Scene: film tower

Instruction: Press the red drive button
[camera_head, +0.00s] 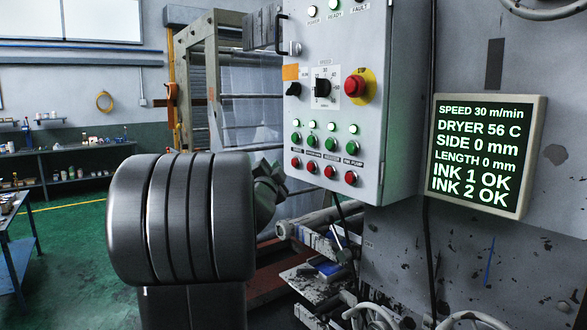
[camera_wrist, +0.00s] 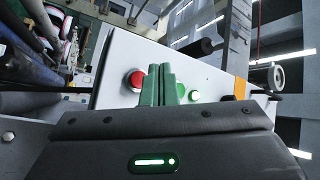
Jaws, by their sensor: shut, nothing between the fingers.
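The control panel (camera_head: 340,120) is a grey box with a row of small red buttons low on its front, under green buttons (camera_head: 312,140). The leftmost red button (camera_head: 295,162) is nearest my arm; the label of the drive button is too small to read. In the wrist view, a red button (camera_wrist: 135,80) stands on the panel face, left of my gripper (camera_wrist: 161,68). My gripper's two green fingers are together and empty, and they partly cover a green button (camera_wrist: 180,91). Whether the tips touch the panel I cannot tell. In the head view the fingertips are not clear.
A large red mushroom button (camera_head: 354,86) on a yellow base and black knobs (camera_head: 323,87) sit higher on the panel. A lit readout screen (camera_head: 486,155) is to the right. Rollers and brackets (camera_head: 320,240) lie below the panel. Green floor (camera_head: 75,250) is open at left.

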